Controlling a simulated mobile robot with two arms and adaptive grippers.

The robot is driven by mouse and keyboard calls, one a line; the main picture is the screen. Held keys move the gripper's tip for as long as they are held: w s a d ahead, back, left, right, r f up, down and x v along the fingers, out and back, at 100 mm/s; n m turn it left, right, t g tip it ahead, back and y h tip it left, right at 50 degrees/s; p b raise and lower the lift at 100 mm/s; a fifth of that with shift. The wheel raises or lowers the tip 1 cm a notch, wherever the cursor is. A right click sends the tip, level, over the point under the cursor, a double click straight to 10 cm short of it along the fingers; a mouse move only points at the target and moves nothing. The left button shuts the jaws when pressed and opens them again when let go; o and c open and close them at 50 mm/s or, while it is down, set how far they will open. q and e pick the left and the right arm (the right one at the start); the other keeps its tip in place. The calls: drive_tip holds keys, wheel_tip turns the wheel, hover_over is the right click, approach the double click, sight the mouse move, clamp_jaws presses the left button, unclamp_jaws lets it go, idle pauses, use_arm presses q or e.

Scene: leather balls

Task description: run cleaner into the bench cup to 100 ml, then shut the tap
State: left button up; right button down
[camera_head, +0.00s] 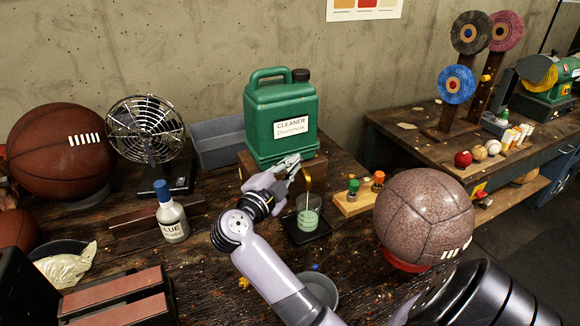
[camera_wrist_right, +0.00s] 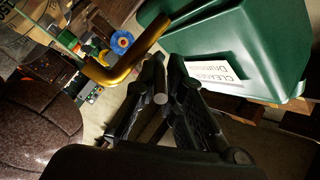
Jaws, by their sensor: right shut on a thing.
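The green cleaner canister (camera_head: 281,107) stands on a wooden block at the back of the bench. Its brass tap spout (camera_head: 308,178) points down over the clear bench cup (camera_head: 308,219), and it also shows in the wrist view (camera_wrist_right: 128,62). The cup stands upright on a black pad (camera_head: 306,237) with pale green liquid in its lower part. My left gripper is not in view.
A wooden rack with small bottles (camera_head: 359,194) and a large leather ball (camera_head: 423,218) on a red ring stand right of the cup. A glue bottle (camera_head: 171,212), a fan (camera_head: 146,135) and a basketball (camera_head: 60,150) are to the left. A grey bowl (camera_head: 322,288) lies in front.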

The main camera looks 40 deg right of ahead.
drive_tip(key=shift+r, duration=0.1)
idle(0.4)
drive_tip(key=m+g, duration=0.1)
drive_tip(key=g, duration=0.1)
drive_tip(key=w+m+g, duration=0.1)
drive_tip(key=m+g, duration=0.1)
drive_tip(key=g, duration=0.1)
drive_tip(key=shift+w+a+m+g+h, duration=0.2)
drive_tip(key=shift+m+g+h, duration=0.1)
drive_tip(key=shift+h, duration=0.1)
drive_tip(key=c, duration=2)
unclamp_jaws()
drive_tip(key=shift+o, duration=0.2)
